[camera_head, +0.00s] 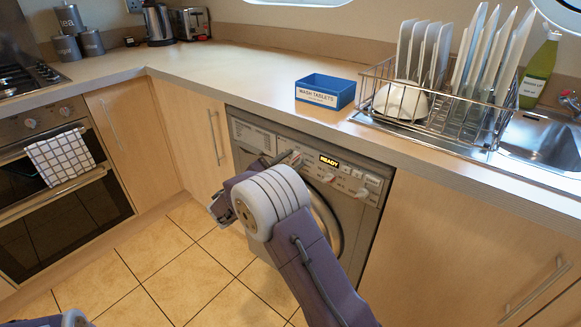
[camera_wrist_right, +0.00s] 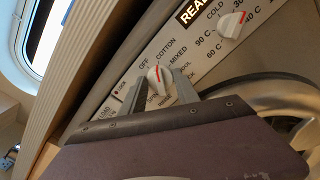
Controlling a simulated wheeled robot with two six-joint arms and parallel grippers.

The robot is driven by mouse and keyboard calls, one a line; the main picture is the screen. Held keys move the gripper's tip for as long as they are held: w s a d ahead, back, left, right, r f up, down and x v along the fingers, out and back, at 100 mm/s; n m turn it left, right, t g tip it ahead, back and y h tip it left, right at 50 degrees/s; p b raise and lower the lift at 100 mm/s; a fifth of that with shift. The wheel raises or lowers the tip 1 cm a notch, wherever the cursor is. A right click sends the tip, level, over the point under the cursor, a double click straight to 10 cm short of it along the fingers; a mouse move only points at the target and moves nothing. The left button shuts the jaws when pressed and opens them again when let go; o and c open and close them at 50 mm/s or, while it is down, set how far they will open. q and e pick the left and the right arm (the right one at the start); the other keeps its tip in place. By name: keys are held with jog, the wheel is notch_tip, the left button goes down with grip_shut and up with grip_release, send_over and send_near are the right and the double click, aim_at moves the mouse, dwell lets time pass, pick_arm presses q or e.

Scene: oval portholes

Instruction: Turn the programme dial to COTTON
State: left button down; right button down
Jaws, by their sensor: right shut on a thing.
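The programme dial (camera_wrist_right: 159,76) is a white knob with a red mark on the grey washing machine panel. Labels OFF, COTTON, MIXED and others ring it in the right wrist view. The red mark points up in that view, toward the space between OFF and COTTON; I cannot tell its exact setting. My right gripper (camera_wrist_right: 161,86) is shut on the dial, one finger on each side. In the head view my right arm covers part of the washing machine (camera_head: 247,134).
A second white knob (camera_wrist_right: 231,25) with temperature labels is beside the lit READY display (camera_head: 330,161). The worktop (camera_head: 240,65) overhangs the panel. A blue wash tablets box (camera_head: 325,91) and a dish rack (camera_head: 440,105) stand on top. The tiled floor in front is clear.

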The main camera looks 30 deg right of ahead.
jog(key=shift+f+m+b, duration=0.1)
jog(key=shift+m+b, duration=0.25)
jog(key=shift+m, duration=0.15)
jog(key=c, duration=0.9)
grip_release()
jog(key=p+v, duration=0.3)
jog(key=v, duration=0.6)
jog(key=shift+a, duration=0.1)
